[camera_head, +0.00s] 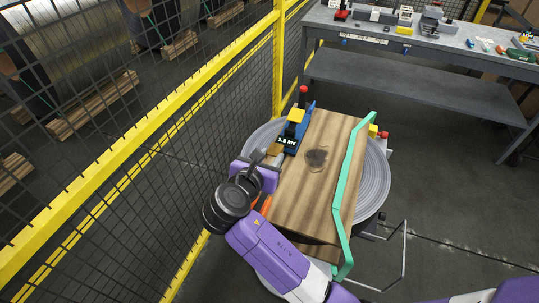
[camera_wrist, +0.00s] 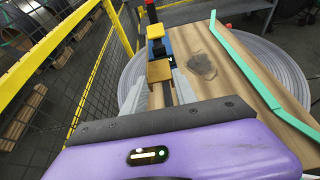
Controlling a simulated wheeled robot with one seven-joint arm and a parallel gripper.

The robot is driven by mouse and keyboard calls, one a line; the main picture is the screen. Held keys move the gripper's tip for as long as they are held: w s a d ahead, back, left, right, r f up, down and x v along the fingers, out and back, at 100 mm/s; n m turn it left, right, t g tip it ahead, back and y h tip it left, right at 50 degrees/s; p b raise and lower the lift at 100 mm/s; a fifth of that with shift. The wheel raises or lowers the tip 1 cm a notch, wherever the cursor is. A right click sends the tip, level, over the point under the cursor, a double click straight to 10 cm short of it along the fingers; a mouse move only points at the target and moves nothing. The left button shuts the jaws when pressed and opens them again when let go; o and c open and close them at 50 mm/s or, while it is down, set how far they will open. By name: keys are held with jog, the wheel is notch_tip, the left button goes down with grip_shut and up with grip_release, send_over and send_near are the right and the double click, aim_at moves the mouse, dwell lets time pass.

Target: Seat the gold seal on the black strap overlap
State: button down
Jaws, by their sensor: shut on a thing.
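My gripper (camera_head: 268,158) is at the left edge of the wooden-topped load. In the wrist view its two grey fingers (camera_wrist: 168,88) are shut on the gold seal (camera_wrist: 160,70), a small brown-gold piece at their tips. The seal also shows in the head view (camera_head: 274,149), just in front of the blue strapping tool. A black strap (camera_wrist: 174,94) shows as a narrow dark band between the fingers. The overlap itself is mostly hidden by the seal and fingers, and I cannot tell whether the seal touches it.
A green bar (camera_head: 350,170) runs along the right of the wooden board (camera_head: 316,185). A yellow mesh fence (camera_head: 150,120) stands close on the left. A grey workbench (camera_head: 430,45) is behind.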

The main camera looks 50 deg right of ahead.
jog(key=shift+r+p, duration=0.25)
jog(key=shift+p, duration=0.1)
jog(key=shift+s+a+f+b, duration=0.1)
jog(key=shift+f+b, duration=0.4)
jog(key=shift+f, duration=2.7)
jog(key=shift+p, duration=0.65)
jog(key=shift+f, duration=0.25)
jog(key=shift+f, duration=0.65)
jog(key=shift+p, duration=0.35)
jog(key=shift+f+p, duration=0.55)
jog(key=shift+f, duration=0.05)
dwell(0.5)
jog(key=c, duration=0.9)
grip_release()
